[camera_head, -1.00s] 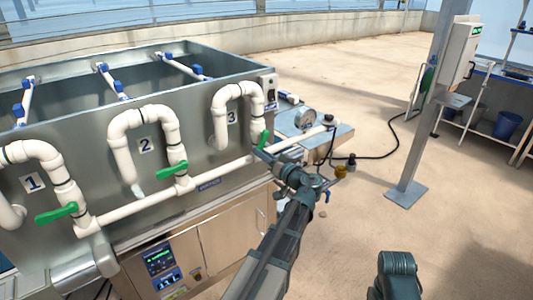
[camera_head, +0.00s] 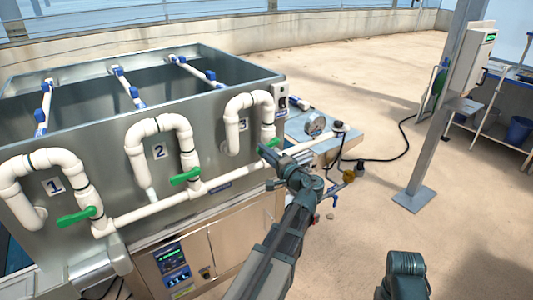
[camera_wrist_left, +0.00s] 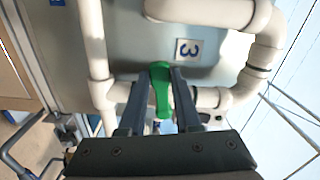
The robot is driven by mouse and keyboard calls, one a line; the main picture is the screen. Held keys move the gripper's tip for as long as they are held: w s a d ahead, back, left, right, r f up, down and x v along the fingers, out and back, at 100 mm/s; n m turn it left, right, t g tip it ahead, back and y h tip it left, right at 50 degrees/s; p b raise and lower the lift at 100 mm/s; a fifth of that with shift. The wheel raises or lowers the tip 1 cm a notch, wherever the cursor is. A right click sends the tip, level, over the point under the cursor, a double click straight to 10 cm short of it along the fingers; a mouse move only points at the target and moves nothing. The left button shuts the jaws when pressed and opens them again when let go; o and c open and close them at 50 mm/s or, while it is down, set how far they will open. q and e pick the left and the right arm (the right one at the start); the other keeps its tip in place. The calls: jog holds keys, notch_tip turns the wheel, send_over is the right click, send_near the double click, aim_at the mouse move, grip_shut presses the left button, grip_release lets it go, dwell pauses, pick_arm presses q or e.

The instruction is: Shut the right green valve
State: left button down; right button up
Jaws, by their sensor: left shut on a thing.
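The right green valve handle (camera_head: 270,143) is on the white pipe below the number 3 loop, at the right end of the steel tank's front. It sits at a slant in the head view, partly hidden by my left gripper (camera_head: 267,153). In the left wrist view the green handle (camera_wrist_left: 160,90) lies lengthwise between the two dark fingers of my left gripper (camera_wrist_left: 159,90), which is shut on it. My right gripper is not in view; only part of my right arm shows at the bottom.
The middle green valve (camera_head: 185,176) and left green valve (camera_head: 77,216) have roughly level handles. A control panel (camera_head: 172,264) is on the cabinet below. A round gauge (camera_head: 315,124) stands right of the tank. A grey post (camera_head: 436,130) and open floor lie further right.

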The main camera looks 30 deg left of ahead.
pick_arm(q)
jog(key=shift+r+m+p, duration=0.35)
jog(key=shift+r+m, duration=0.2)
jog(key=shift+m, duration=0.45)
jog(key=c, duration=0.6)
grip_release()
jog(key=v, duration=1.4)
